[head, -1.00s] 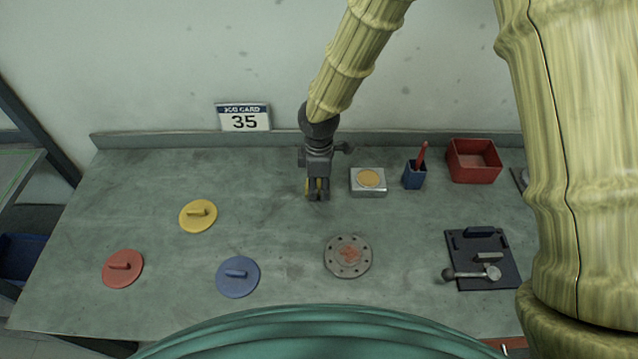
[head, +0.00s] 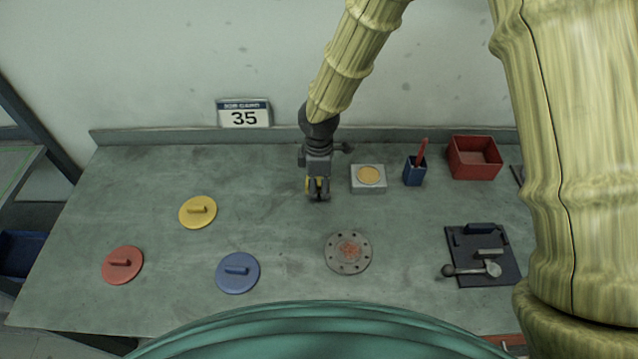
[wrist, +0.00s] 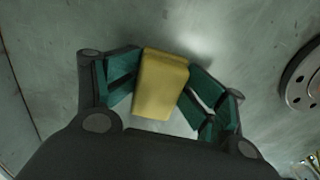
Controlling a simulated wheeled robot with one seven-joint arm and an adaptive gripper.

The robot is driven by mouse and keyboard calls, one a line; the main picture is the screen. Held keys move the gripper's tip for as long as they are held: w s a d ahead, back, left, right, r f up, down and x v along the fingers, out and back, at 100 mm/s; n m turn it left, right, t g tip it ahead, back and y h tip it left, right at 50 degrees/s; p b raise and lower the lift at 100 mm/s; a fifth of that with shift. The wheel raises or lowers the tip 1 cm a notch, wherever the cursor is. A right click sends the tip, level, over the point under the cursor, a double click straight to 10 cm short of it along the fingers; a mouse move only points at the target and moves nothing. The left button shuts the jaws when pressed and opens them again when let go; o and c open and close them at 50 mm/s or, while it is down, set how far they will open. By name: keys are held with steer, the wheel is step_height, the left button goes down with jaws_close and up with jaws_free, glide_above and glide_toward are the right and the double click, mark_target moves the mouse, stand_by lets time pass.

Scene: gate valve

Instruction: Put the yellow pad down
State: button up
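The yellow pad (wrist: 162,85) is a small block between the two teal-lined fingers of my gripper (wrist: 165,82) in the wrist view. Both fingers appear to touch its sides, so my gripper is shut on it. In the head view my gripper (head: 318,192) points down over the back middle of the bench, left of a silver box with a round tan top (head: 368,178). Only a sliver of yellow shows there beside the fingers. A shadow lies beside the pad in the wrist view; I cannot tell whether the pad touches the bench.
A round bolted flange with a rusty centre (head: 348,266) lies in front of my gripper. Yellow (head: 198,212), red (head: 122,265) and blue (head: 238,273) handled discs lie left. A blue cup (head: 413,176), red bin (head: 474,170) and dark plate (head: 505,270) are right.

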mark_target(319, 180)
steer(key=shift+w+r, duration=0.15)
steer(key=shift+r, duration=0.65)
step_height(319, 180, up, 12)
steer(key=b, duration=0.1)
steer(key=shift+f+b, duration=0.15)
steer(key=shift+b, duration=0.25)
